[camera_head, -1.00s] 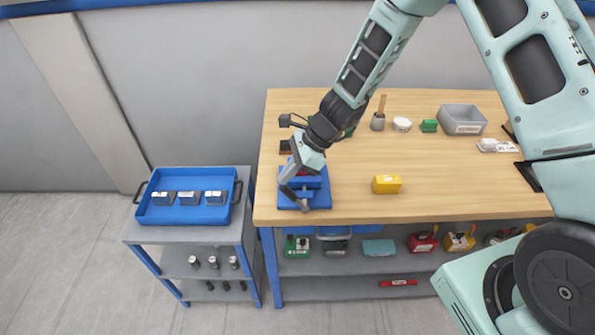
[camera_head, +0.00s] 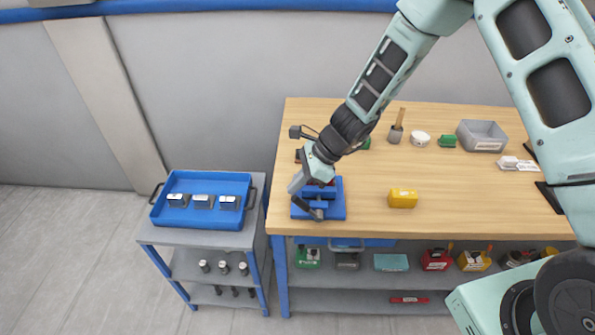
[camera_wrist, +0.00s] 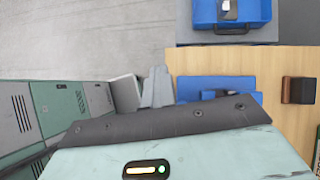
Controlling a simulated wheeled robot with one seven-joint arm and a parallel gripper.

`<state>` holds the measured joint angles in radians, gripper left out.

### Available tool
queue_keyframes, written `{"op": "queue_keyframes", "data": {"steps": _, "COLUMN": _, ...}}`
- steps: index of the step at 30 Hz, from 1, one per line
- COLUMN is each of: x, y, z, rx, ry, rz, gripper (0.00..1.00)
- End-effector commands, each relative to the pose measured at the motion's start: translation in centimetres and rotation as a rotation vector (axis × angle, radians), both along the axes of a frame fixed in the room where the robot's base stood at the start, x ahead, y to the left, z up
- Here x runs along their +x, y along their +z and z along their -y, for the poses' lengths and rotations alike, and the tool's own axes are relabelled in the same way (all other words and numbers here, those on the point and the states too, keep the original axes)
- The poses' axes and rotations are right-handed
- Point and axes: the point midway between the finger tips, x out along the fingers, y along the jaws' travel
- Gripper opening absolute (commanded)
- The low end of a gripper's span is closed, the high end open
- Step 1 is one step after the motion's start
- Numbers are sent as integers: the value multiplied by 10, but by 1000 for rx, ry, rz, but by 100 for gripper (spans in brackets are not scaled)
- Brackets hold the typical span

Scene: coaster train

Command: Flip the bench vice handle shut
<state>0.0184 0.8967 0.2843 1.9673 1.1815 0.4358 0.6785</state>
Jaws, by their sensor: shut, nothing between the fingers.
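The blue bench vice (camera_head: 334,208) stands at the front left corner of the wooden workbench, with a red part (camera_head: 328,183) between its blocks. Its dark handle (camera_head: 303,205) slants across the left front of the vice, by a grey round end. My gripper (camera_head: 294,187) is shut and empty, just above and left of the handle; I cannot tell if it touches. In the wrist view the shut fingers (camera_wrist: 157,86) show left of the blue vice (camera_wrist: 205,84). My wrist hides most of the vice there, and the handle cannot be made out.
A yellow block (camera_head: 402,198) lies right of the vice on the workbench (camera_head: 365,218). A grey bin (camera_head: 482,136) and small items stand farther back. A blue tray (camera_head: 205,215) with three blocks sits on a side cart to the left. The bench's middle is clear.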

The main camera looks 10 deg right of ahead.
Motion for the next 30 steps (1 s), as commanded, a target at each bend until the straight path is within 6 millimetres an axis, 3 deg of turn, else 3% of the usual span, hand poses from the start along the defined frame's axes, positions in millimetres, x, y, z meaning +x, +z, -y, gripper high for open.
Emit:
{"op": "queue_keyframes", "data": {"steps": 8, "x": 4, "y": 39, "z": 17, "rx": 0, "ry": 1, "rz": 1, "gripper": 0}}
{"op": "queue_keyframes", "data": {"steps": 21, "x": 18, "y": 113, "z": 8, "rx": 1, "ry": 4, "rz": 7, "gripper": 0}}
{"op": "queue_keyframes", "data": {"steps": 30, "x": 20, "y": 129, "z": 8, "rx": 0, "ry": 2, "rz": 1, "gripper": 0}}
